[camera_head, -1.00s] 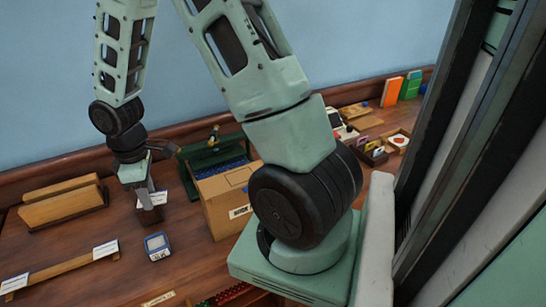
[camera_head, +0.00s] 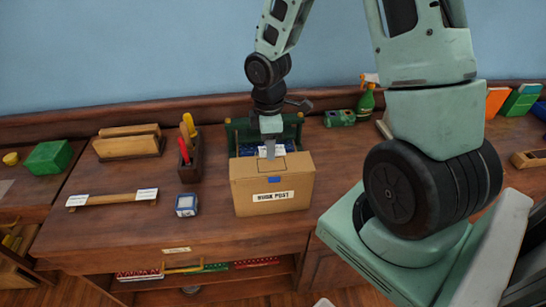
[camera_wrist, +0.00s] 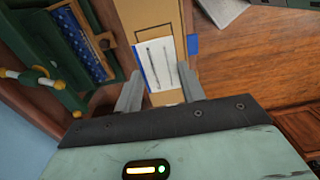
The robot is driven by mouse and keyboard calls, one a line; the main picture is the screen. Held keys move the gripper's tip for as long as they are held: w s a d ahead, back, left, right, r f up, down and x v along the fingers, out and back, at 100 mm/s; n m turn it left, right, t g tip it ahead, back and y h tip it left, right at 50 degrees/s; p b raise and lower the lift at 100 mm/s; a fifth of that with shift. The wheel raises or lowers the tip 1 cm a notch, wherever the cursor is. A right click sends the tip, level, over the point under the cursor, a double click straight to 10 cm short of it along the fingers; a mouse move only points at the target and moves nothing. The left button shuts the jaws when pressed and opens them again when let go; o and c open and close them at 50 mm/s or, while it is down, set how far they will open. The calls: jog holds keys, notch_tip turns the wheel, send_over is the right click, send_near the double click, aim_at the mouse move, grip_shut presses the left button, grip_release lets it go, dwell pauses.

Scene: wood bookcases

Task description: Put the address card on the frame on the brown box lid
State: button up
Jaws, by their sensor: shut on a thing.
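The brown box (camera_head: 272,196) with a "BOOK POST" label stands on the desk, its brown lid (camera_wrist: 158,14) uppermost. My gripper (camera_head: 269,151) is over the rear part of the lid, pointing down. In the wrist view my gripper (camera_wrist: 162,90) has a finger on each side of the white address card (camera_wrist: 158,66), which has dark lines and a blue edge. The card shows as a small white patch in the head view (camera_head: 280,150). It lies over the lid; I cannot tell whether it touches.
A green rack (camera_head: 236,138) stands close behind the box. A pen holder (camera_head: 188,158), a small blue-and-white block (camera_head: 187,205) and a wooden bar (camera_head: 112,199) with white cards are to the left.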

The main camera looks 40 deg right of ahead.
aim_at(270, 165)
notch_tip(270, 165, down, 5)
jog(key=shift+r, duration=0.1)
dwell(0.4)
